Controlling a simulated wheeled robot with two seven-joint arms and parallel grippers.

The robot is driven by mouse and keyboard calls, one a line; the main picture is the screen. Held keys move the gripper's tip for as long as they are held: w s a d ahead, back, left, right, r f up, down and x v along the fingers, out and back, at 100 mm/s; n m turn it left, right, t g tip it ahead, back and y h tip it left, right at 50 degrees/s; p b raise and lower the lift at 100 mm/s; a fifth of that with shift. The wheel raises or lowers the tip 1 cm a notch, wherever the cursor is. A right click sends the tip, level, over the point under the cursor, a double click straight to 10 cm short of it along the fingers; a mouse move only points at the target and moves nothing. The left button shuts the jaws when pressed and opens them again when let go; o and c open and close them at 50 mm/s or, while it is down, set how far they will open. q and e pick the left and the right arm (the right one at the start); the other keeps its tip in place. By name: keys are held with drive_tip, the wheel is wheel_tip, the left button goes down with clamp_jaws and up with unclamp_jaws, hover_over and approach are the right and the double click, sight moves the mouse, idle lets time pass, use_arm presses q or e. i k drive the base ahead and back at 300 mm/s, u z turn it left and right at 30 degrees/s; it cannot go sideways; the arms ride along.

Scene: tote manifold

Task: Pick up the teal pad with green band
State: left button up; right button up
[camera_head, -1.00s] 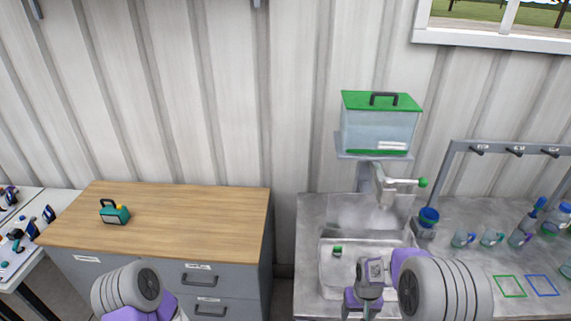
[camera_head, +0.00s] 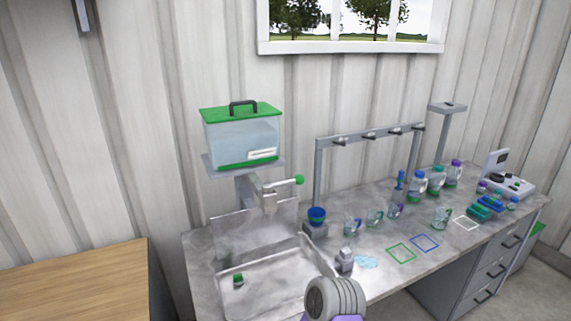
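My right arm's grey and purple link shows at the bottom middle, in front of the counter's front edge. I cannot make out either gripper, and my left arm is out of view.
The grey counter (camera_head: 385,290) carries a green-lidded tank (camera_head: 242,140) over the sink, a hanging rack (camera_head: 370,136), several bottles and jugs, a light blue patch (camera_head: 365,262) and coloured square outlines. A wooden cabinet top (camera_head: 75,285) is at lower left.

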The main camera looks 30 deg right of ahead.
sight(478, 211)
drive_tip(key=z, duration=2.35)
